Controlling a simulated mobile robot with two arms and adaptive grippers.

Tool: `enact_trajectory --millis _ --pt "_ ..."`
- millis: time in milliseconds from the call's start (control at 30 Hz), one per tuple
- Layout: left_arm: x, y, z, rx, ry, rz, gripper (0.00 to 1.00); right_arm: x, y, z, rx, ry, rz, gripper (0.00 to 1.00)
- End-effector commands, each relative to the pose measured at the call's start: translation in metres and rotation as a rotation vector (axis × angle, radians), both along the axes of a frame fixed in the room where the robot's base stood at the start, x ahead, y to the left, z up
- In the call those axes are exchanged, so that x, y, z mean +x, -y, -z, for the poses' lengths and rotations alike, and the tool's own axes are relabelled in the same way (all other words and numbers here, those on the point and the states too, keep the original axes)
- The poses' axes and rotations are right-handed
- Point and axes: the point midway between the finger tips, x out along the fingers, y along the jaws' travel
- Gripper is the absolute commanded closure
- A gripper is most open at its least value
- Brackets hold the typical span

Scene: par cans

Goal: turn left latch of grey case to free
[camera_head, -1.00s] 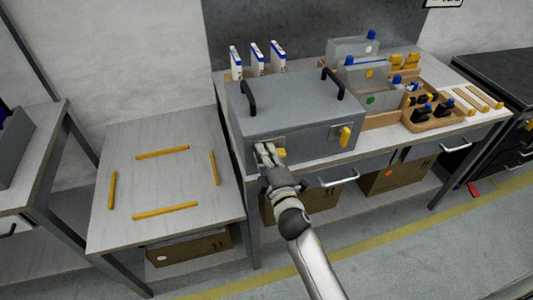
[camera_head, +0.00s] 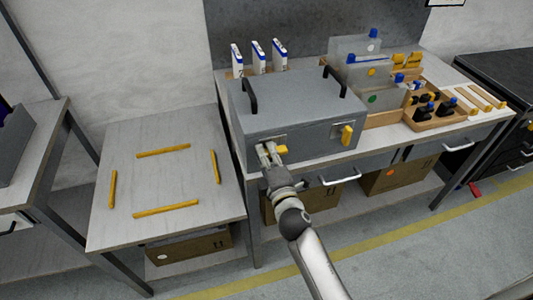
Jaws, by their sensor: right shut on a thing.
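The grey case (camera_head: 295,105) stands on the workbench with two black handles on its lid. Its right latch (camera_head: 346,135) is yellow and stands near upright on the front face. The left latch (camera_head: 281,149) shows as a small yellow piece beside my right gripper (camera_head: 270,152). The gripper is at the left latch on the case front and is shut on it; its fingers hide most of the latch, so its exact angle is hard to tell. My left gripper is not in view.
White-and-blue boxes (camera_head: 258,57) stand behind the case. Grey bins and a wooden tray (camera_head: 438,119) with dark bottles are to its right. A lower table (camera_head: 165,180) at left has yellow strips marking an empty area. A drawer handle (camera_head: 340,176) sits below the case.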

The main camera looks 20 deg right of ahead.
Motion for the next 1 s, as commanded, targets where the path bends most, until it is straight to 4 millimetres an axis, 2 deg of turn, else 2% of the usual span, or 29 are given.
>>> enact_trajectory --millis 33,200,567,767,1000 --pt "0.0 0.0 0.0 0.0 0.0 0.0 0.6 0.0 0.0 0.0 -0.003 0.0 -0.001 0.83" --pt "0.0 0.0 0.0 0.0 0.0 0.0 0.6 0.0 0.0 0.0 -0.002 0.0 0.0 0.64" --pt "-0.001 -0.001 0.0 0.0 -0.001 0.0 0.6 -0.004 0.0 0.001 0.0 -0.002 0.0 0.64" --pt "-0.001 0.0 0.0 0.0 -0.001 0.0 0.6 -0.03 0.001 0.002 0.001 -0.004 0.0 0.64" --pt "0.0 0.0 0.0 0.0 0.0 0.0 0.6 -0.075 0.002 0.002 0.001 -0.004 0.001 0.64"
